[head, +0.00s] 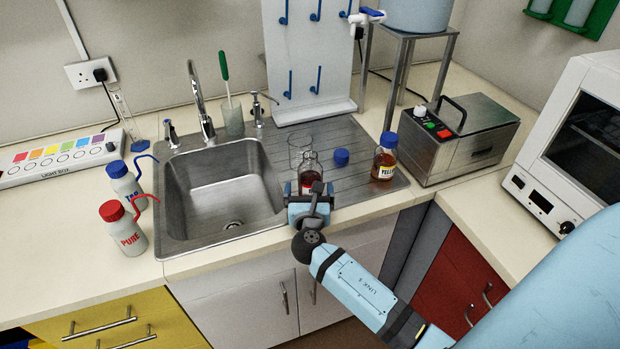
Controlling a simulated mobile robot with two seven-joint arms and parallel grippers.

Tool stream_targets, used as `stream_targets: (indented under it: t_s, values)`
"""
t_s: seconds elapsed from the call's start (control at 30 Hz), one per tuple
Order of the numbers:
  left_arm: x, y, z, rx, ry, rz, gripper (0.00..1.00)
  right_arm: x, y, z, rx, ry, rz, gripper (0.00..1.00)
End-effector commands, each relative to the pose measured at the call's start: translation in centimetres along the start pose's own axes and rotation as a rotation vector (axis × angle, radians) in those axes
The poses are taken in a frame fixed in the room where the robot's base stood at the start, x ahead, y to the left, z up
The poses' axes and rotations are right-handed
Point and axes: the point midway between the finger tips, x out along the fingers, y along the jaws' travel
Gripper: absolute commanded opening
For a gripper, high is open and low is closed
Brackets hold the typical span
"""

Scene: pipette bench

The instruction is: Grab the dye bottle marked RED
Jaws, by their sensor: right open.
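An uncapped clear bottle with dark red-brown contents (311,172) stands on the steel drainboard right of the sink. Its label is mostly hidden behind my gripper, so I cannot read it. My right gripper (309,190) is open at the near side of this bottle, its fingers apart to the left and right; I cannot tell whether they touch the glass. A second brown bottle (384,162), with a blue cap and a label starting "YELL", stands farther right. My left gripper is not in view.
A loose blue cap (341,157) lies on the drainboard (355,185), and a clear glass beaker (298,148) stands behind the open bottle. The sink (222,185) is left, with wash bottles (126,229) beyond it. A metal water bath (458,138) stands right.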

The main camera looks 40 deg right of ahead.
Motion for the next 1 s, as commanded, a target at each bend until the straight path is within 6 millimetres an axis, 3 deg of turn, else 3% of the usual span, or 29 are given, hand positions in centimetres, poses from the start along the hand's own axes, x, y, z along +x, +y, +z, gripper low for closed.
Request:
stream_targets:
  t_s: [0.3, 0.57, 0.67, 0.87, 1.0]
  values:
    - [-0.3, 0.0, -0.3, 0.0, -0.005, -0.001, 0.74, 4.3, -0.3, 0.4, 0.0, -0.001, -0.001, 0.98]
    - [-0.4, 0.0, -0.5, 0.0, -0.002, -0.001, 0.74, 4.6, -0.4, 0.3, 0.001, 0.0, -0.001, 0.98]
    - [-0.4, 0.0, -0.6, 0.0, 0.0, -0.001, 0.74, 4.6, -0.4, 0.3, 0.0, 0.0, -0.001, 0.79]
    - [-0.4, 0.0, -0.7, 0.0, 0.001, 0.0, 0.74, 4.6, -0.4, 0.3, 0.0, 0.0, -0.001, 0.33]
    - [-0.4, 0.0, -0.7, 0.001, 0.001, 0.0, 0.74, 4.6, -0.3, 0.4, 0.001, -0.002, -0.001, 0.32]
